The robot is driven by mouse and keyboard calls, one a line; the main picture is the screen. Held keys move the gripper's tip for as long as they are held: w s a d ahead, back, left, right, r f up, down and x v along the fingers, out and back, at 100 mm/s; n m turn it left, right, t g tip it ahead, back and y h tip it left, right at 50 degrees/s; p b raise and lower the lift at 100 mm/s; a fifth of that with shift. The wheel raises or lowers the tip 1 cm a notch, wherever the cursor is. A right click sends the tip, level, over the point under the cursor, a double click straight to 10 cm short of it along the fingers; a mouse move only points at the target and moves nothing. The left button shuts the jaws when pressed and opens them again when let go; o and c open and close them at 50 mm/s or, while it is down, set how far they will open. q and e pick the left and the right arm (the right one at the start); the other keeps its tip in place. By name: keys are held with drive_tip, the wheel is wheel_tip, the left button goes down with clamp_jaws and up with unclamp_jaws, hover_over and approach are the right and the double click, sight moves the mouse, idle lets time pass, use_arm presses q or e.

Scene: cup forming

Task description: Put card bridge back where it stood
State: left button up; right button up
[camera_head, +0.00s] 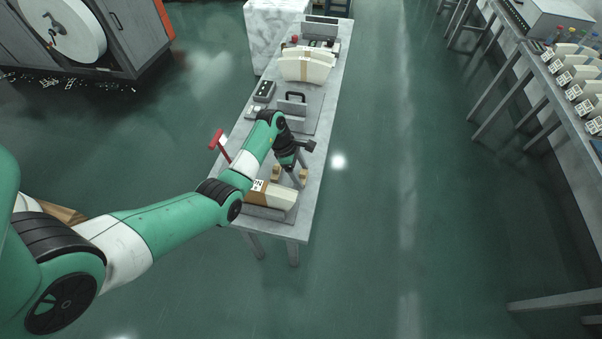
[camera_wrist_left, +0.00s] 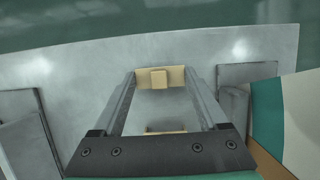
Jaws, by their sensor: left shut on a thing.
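The card bridge is a small tan piece; its ends show as tan blocks (camera_head: 303,176) beside my left gripper in the head view. In the left wrist view the bridge (camera_wrist_left: 160,77) spans between the two fingertips. A further tan part (camera_wrist_left: 164,131) shows lower between the fingers, partly hidden by the gripper base. My left gripper (camera_head: 291,172) points down over the near part of the bench and is shut on the bridge. I cannot tell if the bridge touches the bench top. My right gripper is not in view.
The long grey bench (camera_head: 322,132) carries a labelled white and brown stack (camera_head: 272,196) close to the gripper, a red-topped stand (camera_head: 218,141), a black-handled plate (camera_head: 293,103) and pale curved stacks (camera_head: 304,68) farther back.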

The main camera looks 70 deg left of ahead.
use_arm(q)
drive_tip(key=o, duration=1.3)
drive_tip(key=shift+f, duration=0.15)
drive_tip(key=shift+o, duration=0.2)
drive_tip(key=p+v, duration=0.5)
drive_tip(key=v, duration=0.7)
